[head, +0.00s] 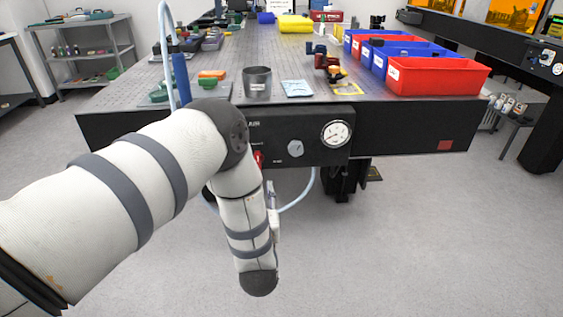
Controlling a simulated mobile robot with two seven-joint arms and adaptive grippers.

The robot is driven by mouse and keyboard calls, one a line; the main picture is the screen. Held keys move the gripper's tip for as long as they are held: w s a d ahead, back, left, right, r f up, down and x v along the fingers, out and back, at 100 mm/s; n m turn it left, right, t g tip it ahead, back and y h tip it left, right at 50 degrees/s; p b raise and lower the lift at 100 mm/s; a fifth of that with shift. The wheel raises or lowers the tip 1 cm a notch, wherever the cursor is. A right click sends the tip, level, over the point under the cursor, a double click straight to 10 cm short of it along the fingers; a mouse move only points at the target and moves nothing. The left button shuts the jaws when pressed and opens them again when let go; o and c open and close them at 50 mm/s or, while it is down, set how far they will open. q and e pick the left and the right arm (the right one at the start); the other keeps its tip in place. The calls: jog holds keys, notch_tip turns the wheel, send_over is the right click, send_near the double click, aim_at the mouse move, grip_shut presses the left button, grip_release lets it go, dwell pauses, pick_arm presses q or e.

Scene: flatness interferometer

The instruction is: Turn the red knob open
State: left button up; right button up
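The red knob (258,159) is on the dark control panel (316,150) at the front edge of the table. It shows only as a small red piece just right of my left arm, which hides part of it, so I cannot tell its turn position. My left arm comes in from the left, bends in front of the panel and hangs down below it. I cannot make out its gripper's fingers, nor any contact with the knob. My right gripper is not in the picture.
A round dial gauge (336,133) and a grey knob (295,148) sit on the panel. A pale hose (303,196) loops below it. A metal cup (257,83), red bin (436,77) and blue bins stand on the perforated table (200,62). The floor in front is clear.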

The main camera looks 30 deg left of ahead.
aim_at(258, 159)
pick_arm(q)
jog(key=b+x, duration=0.1)
jog(key=x, duration=1)
jog(key=shift+w+a, duration=0.15)
jog(key=shift+a, duration=0.1)
jog(key=shift+w+a+r, duration=0.15)
jog(key=shift+w+r, duration=0.05)
jog(key=shift+w, duration=0.15)
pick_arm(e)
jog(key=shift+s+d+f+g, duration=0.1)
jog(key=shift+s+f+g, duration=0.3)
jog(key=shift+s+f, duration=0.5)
pick_arm(q)
grip_shut()
